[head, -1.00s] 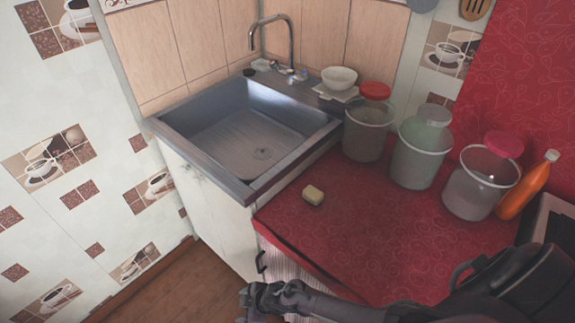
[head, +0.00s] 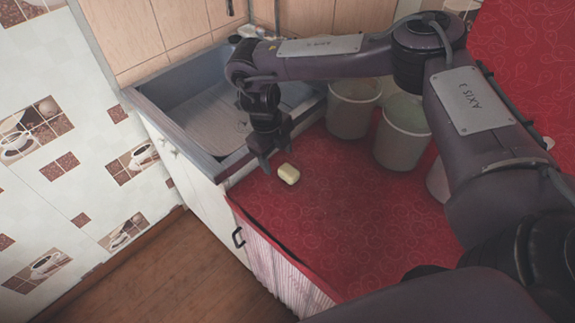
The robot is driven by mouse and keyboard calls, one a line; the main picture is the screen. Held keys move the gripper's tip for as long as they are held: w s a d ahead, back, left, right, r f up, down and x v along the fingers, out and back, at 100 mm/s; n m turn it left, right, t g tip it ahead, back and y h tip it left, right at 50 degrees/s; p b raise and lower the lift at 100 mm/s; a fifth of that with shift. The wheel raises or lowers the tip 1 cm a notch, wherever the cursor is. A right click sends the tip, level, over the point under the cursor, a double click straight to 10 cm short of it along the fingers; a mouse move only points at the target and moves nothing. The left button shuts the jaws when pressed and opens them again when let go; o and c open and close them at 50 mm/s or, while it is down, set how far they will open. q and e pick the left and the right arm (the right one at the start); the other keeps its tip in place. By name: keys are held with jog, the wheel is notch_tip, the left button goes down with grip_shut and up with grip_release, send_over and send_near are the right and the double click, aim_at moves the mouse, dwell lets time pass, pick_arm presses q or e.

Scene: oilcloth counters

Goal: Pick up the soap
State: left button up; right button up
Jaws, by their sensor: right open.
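The soap (head: 288,174) is a small pale yellow bar lying on the red patterned counter (head: 345,225), near the sink's right corner. My right arm reaches in from the right, over the counter. Its gripper (head: 277,168) points down beside the soap, with its fingers at the soap's left and upper side. The gripper is open and holds nothing. Whether a finger touches the soap, I cannot tell. My left gripper is not in view.
A metal sink (head: 200,117) is set in a white cabinet to the left of the soap. Several buckets, including a greenish one (head: 402,135), stand behind the soap, partly hidden by my right arm. The counter in front of the soap is clear.

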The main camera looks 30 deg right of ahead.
aim_at(288, 170)
jog(key=shift+d+r, duration=0.25)
jog(key=shift+d, duration=0.35)
jog(key=shift+d+f, duration=0.15)
jog(key=shift+f, duration=0.15)
jog(key=f, duration=0.1)
jog(key=f+p, duration=0.1)
jog(key=f, duration=0.1)
jog(key=d+f+p, duration=0.1)
jog(key=f, duration=0.1)
jog(key=shift+s+d+f, duration=0.1)
jog(key=shift+s+f, duration=0.15)
jog(key=shift+s, duration=0.05)
jog(key=shift+f, duration=0.5)
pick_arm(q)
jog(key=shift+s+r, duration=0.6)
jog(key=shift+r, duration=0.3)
pick_arm(e)
jog(key=c, duration=1.2)
